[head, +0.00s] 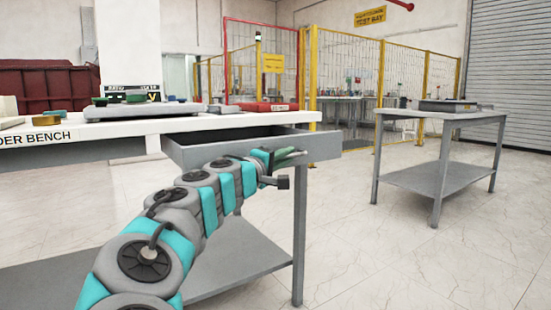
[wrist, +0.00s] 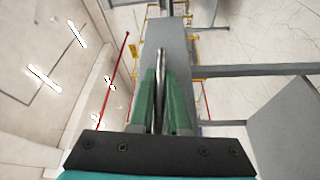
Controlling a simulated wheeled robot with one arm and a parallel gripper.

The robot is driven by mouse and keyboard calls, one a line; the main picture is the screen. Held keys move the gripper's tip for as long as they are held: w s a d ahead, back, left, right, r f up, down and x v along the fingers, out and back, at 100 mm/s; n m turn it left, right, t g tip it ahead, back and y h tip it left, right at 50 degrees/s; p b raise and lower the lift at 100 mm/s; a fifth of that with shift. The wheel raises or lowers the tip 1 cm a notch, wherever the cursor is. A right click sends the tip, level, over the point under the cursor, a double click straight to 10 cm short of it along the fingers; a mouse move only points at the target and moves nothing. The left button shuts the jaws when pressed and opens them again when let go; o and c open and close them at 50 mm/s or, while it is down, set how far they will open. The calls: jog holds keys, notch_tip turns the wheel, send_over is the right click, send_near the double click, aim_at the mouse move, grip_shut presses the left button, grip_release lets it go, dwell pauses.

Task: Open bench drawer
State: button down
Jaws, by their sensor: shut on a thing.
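The bench drawer (head: 205,153) is grey and stands pulled out from under the white bench top (head: 120,127), with its dark inside showing. My gripper (head: 297,156) is at the drawer's front, toward its right part. In the wrist view my gripper (wrist: 162,78) has its green fingers closed around the shiny metal handle bar (wrist: 162,58). The grey drawer front (wrist: 181,45) lies just beyond the fingers. In the head view the handle is mostly hidden by my gripper and arm.
The bench has a grey lower shelf (head: 240,258) and a front leg (head: 299,230). Trays and a red case (head: 262,108) lie on top. A grey side table (head: 440,113) stands to the right. A yellow mesh fence (head: 345,75) is behind. The tiled floor at the right front is clear.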

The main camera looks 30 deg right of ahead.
jog(key=shift+s, duration=0.9)
jog(key=c, duration=0.9)
grip_release()
jog(key=v, duration=0.7)
jog(key=shift+s+a, duration=0.2)
jog(key=shift+a, duration=0.15)
